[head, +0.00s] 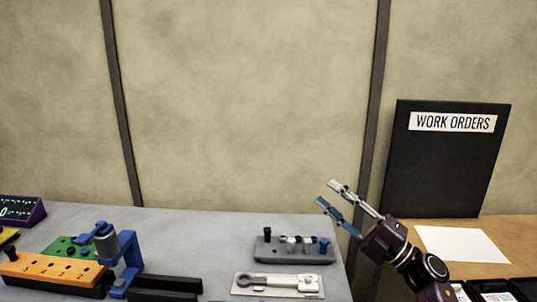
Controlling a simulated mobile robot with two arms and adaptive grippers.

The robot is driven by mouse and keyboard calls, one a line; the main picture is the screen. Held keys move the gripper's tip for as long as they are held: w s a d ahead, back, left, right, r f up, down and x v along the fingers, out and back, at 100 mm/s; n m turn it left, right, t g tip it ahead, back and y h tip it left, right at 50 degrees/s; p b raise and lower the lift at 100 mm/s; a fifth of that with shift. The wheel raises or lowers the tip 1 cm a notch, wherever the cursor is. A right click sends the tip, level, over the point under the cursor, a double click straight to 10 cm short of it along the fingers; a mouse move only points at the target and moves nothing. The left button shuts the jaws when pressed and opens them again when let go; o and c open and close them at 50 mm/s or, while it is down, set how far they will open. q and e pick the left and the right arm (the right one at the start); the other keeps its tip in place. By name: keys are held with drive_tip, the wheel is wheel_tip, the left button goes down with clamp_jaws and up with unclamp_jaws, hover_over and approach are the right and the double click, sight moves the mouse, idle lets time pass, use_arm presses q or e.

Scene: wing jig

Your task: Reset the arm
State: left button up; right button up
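My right gripper (327,192) is at the lower right, with its arm coming in from the bottom right. Its two fingers, one silvery and one blue, point up and to the left. They are apart, and nothing shows between them. It is raised in front of the gap between the grey table and the wooden table. My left gripper is not in view.
The grey table (200,222) bears an orange block with holes (50,269), a blue clamp-like fixture (128,262), a dark rack of small parts (293,251) and a pale plate (250,291). A black WORK ORDERS board (440,165) stands on the wooden table (519,232) beside white paper (460,244).

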drive_tip(key=w+d+r+m+t+h, duration=0.2)
drive_tip(key=w+d+m+t+h, duration=0.4)
drive_tip(key=d+m+t+h, duration=0.4)
drive_tip(key=w+d+f+m+g+h, duration=0.4)
drive_tip(key=w+d+f+m+h, duration=0.2)
drive_tip(key=d+f+m+h, duration=0.6)
drive_tip(key=s+a+f+m+g+y+b, duration=0.1)
drive_tip(key=s+f+g, duration=0.15)
drive_tip(key=f, duration=0.95)
drive_tip(key=s+a+f+m+g+b, duration=0.15)
drive_tip(key=s+f, duration=0.25)
drive_tip(key=f, duration=0.8)
drive_tip(key=s+a+f+g+y+b, duration=0.1)
drive_tip(key=s+a+f+g, duration=0.15)
drive_tip(key=f, duration=0.95)
drive_tip(key=s+a+f+g+b, duration=0.3)
drive_tip(key=s+f+g, duration=0.3)
drive_tip(key=s+f, duration=2.1)
drive_tip(key=s+a+f+g+b, duration=0.1)
drive_tip(key=s+f, duration=0.5)
drive_tip(key=s, duration=0.6)
drive_tip(key=s+a+f+g+b, duration=0.1)
drive_tip(key=s+a+f+g, duration=0.1)
drive_tip(key=s+f, duration=0.4)
drive_tip(key=s+a+f+g+y+b, duration=0.1)
drive_tip(key=s+f, duration=0.4)
drive_tip(key=s, duration=1.2)
drive_tip(key=shift+s+a+f+m+g, duration=0.4)
drive_tip(key=shift+a+g, duration=0.45)
drive_tip(key=shift+g, duration=0.2)
